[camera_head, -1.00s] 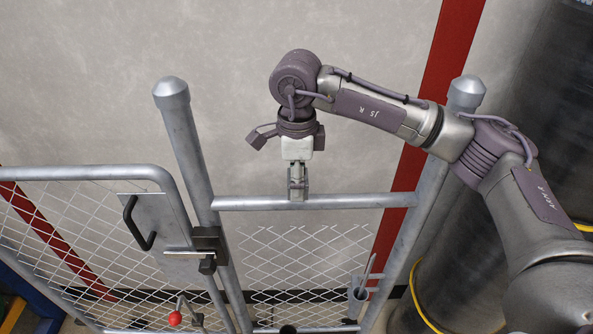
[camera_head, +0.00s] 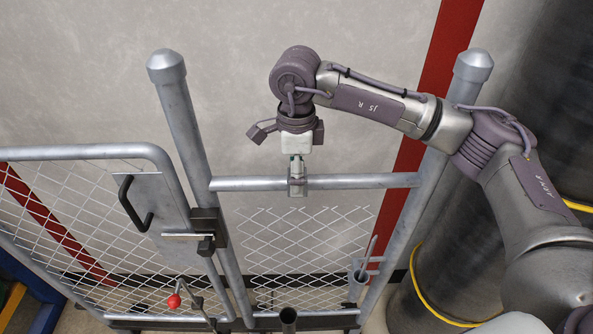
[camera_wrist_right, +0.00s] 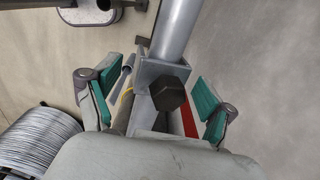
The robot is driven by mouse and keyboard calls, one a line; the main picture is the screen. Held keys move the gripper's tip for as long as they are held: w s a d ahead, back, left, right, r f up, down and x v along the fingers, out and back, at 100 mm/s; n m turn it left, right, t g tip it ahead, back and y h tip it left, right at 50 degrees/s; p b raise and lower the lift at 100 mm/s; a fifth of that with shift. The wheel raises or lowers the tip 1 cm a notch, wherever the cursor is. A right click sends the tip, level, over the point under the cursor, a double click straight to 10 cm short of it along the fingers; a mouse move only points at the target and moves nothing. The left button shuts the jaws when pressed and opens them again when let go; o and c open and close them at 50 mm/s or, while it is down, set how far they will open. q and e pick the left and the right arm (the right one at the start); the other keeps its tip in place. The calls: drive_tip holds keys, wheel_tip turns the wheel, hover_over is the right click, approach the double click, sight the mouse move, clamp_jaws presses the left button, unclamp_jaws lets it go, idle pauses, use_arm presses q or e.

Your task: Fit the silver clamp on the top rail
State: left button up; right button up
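The top rail (camera_head: 370,181) is a grey tube running level between two capped posts. The silver clamp (camera_head: 297,188) sits across the rail left of its middle. In the right wrist view the clamp (camera_wrist_right: 151,72) is around or against the rail (camera_wrist_right: 180,28), with a dark hex bolt (camera_wrist_right: 168,93) facing me. My right gripper (camera_wrist_right: 153,98) has its two teal-padded fingers spread on either side of the clamp, with gaps to both. In the head view the right gripper (camera_head: 297,162) is directly above the clamp. Whether the clamp is tight cannot be seen. My left gripper is not in view.
A mesh gate with a latch plate (camera_head: 150,215) and black handle stands left of the rail. A red-knobbed lever (camera_head: 174,301) is low in front. A tube holder with a rod (camera_head: 361,275) is on the right post. A wire coil (camera_wrist_right: 38,140) shows in the wrist view.

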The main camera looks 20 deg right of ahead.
drive_tip(key=shift+r, duration=0.1)
wheel_tip(320, 180, up, 12)
drive_tip(key=shift+f, duration=0.1)
idle(0.4)
drive_tip(key=shift+f, duration=0.1)
idle(0.4)
